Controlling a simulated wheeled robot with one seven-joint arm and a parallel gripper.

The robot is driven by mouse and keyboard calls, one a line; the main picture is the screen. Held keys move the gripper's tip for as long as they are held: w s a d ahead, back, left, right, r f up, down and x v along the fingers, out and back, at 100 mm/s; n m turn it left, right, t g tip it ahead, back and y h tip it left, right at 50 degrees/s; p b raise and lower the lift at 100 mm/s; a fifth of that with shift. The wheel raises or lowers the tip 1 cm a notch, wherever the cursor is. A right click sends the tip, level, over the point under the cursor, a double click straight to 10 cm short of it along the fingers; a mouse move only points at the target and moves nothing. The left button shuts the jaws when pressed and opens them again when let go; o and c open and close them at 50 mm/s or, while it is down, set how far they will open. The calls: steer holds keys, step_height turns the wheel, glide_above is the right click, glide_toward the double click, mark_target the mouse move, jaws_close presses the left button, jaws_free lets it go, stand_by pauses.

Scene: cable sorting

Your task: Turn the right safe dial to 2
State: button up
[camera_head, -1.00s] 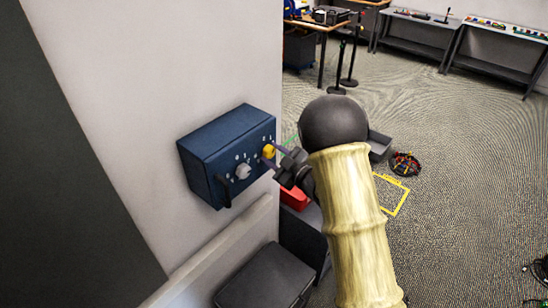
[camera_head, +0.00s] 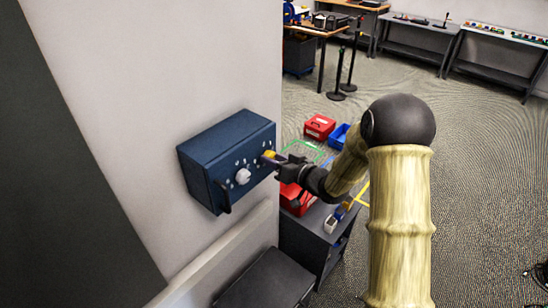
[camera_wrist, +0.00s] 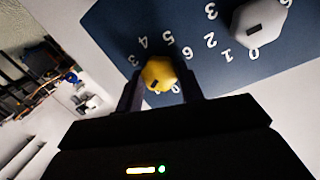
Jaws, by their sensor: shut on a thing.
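The blue safe (camera_head: 215,150) is fixed to the light wall, with a white dial on the left of its face and a yellow dial on the right. My gripper (camera_head: 277,159) reaches in from the right and is shut on the yellow right dial (camera_head: 268,154). In the wrist view the yellow dial (camera_wrist: 158,73) sits between the two fingers, with white numerals around it and a short dark mark on its face. Which numeral the mark points to is unclear. The white left dial (camera_wrist: 258,22) is apart from the fingers.
A dark handle (camera_head: 224,196) sticks out at the safe's lower left. A light ledge (camera_head: 225,245) runs along the wall below. A dark cabinet (camera_head: 312,235) and red crates (camera_head: 319,126) stand below and behind my forearm. Open carpet lies to the right.

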steer(key=m+p, duration=0.3)
steer(key=m, duration=0.1)
steer(key=shift+w+d+g, duration=0.1)
steer(key=shift+g, duration=0.3)
steer(key=o, duration=1)
steer(key=b+v, duration=0.1)
steer(key=v, duration=0.4)
steer(key=b+v, duration=0.2)
steer(key=v, duration=0.4)
steer(key=b+v, duration=0.2)
steer(key=v, duration=0.4)
steer(key=shift+d+f, duration=0.2)
steer(key=shift+d, duration=0.05)
